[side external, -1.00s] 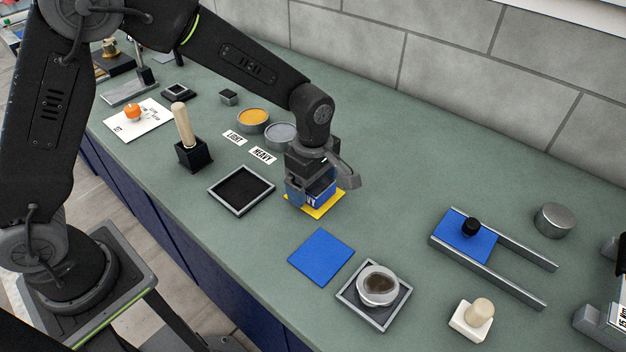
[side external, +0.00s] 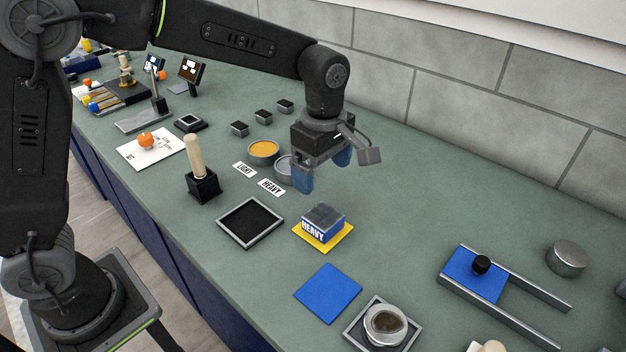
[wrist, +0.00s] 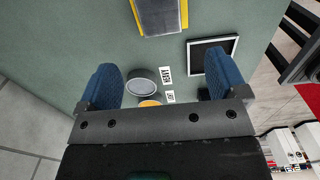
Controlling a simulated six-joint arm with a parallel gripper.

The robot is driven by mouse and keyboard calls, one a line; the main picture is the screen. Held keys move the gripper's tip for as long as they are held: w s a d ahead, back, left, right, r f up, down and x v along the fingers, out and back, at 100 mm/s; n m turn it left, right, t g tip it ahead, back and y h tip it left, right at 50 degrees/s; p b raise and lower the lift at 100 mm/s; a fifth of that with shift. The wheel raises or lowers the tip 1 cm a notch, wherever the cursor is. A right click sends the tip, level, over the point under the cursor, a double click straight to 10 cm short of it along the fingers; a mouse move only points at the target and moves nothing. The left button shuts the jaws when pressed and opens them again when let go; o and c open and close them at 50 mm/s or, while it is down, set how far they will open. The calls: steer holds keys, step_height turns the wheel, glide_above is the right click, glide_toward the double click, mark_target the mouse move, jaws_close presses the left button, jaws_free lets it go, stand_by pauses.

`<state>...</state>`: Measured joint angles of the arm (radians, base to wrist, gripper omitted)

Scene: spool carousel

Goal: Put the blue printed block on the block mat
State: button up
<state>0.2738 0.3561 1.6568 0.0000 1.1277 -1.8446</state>
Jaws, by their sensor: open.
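The blue printed block (side external: 313,231), with a grey top and the word HEAVY on its side, rests on the yellow mat (side external: 344,240). Its grey top shows at the upper edge of the wrist view (wrist: 160,15), with a strip of the yellow mat (wrist: 185,12) beside it. A plain blue mat (side external: 328,293) lies bare in front of the yellow one. My gripper (side external: 322,172) is open and empty, above and behind the block and clear of it. Its blue fingers stand wide apart in the wrist view (wrist: 165,82).
A black tray with a grey rim (side external: 222,229) is left of the block. HEAVY (side external: 271,187) and LIGHT (side external: 245,170) labels lie by the orange (side external: 263,149) and grey dishes. A wooden-handled tool (side external: 195,156) stands upright at left. A railed slide (side external: 513,293) is at right.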

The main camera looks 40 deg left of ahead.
steer(key=s+a+r+m+t, duration=0.3)
steer(key=s+a+r+m, duration=0.55)
steer(key=s, duration=0.25)
steer(key=s+a+f+m+t, duration=0.2)
steer(key=s+a+m, duration=0.1)
steer(key=s+m, duration=0.6)
steer(key=shift+s+a+t, duration=0.15)
steer(key=shift+s+t, duration=0.15)
steer(key=shift+s, duration=0.05)
steer(key=shift+m, duration=0.25)
